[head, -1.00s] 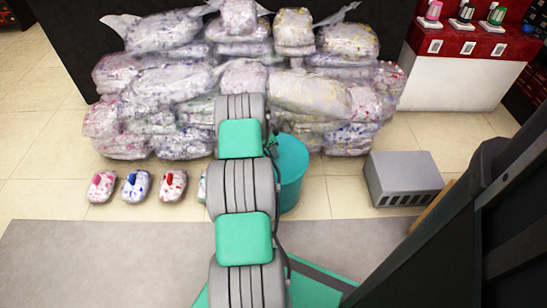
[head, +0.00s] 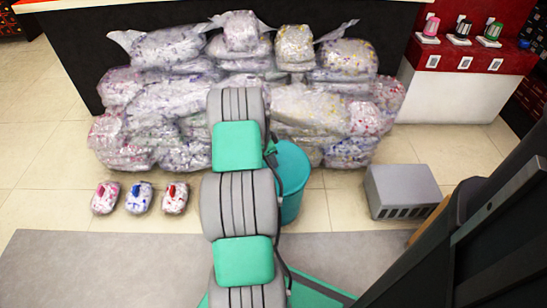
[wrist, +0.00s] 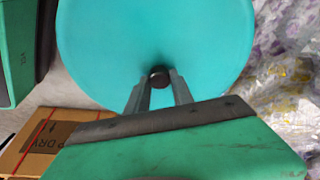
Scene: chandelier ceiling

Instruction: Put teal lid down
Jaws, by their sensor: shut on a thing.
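The teal lid (wrist: 155,35) fills the upper middle of the wrist view as a broad round disc with a small dark knob (wrist: 158,77). My gripper (wrist: 159,84) is shut on the knob, one finger on each side. In the head view my arm hides the gripper. A teal round bin-like thing (head: 292,185) shows just right of my arm there, its left side partly hidden. I cannot tell from these views whether the lid touches it.
Clear bags (head: 310,105) are piled against the dark counter behind. Several small packs (head: 139,198) lie on the floor at left. A grey vented box (head: 402,190) stands at right. A cardboard box (wrist: 40,140) shows in the wrist view. Tiled floor is free at far left.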

